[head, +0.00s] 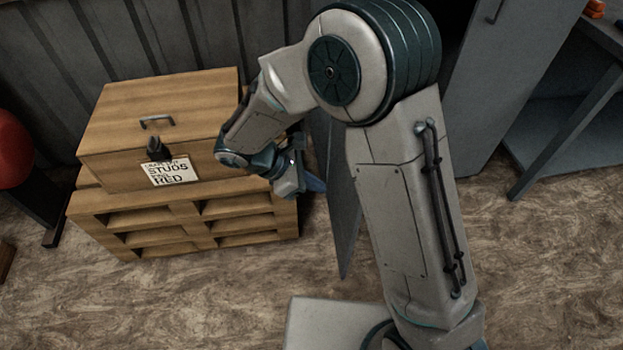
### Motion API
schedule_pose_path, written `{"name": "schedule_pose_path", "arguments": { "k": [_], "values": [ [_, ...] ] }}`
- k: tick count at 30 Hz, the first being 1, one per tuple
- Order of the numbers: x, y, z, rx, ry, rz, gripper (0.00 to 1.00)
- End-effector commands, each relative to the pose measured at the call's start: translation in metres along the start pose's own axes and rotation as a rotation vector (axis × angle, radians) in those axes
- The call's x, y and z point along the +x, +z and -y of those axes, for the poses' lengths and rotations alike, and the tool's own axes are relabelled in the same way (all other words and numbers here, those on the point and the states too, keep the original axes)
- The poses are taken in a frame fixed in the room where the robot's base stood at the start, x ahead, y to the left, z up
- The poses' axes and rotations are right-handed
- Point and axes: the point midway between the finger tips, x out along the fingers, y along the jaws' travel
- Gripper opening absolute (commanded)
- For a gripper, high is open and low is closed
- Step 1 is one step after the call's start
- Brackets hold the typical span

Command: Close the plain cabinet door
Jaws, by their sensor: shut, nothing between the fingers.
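The plain cabinet door (341,215) is a flat grey panel without a visible handle. It stands swung out from the grey cabinet, its lower corner reaching toward me over the floor. My arm hides its right side and most of the cabinet opening. My gripper (308,184) is shut and empty. It is just left of the door, in front of the right end of the wooden box. I cannot tell whether its fingertips touch the door.
A wooden box (115,134) with a lid handle and a sign stands on a pallet (120,222) at left. Another grey door (492,90) with a handle is right of my arm. A metal table (585,130) stands far right. The front floor is clear.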

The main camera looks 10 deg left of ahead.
Motion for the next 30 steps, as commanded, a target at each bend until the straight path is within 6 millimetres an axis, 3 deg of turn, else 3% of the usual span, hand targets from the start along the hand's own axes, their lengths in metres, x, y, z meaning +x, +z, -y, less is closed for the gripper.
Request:
{"name": "schedule_pose_path", "arguments": {
  "k": [6,12,30],
  "values": [
    [0.051,-0.001,0.0,0.002,-0.005,0.002,0.0],
    [0.073,0.02,0.0,0.006,-0.004,0.0,0.0],
    [0.083,0.031,0.0,0.003,-0.002,0.0,0.0]
  ]
}}
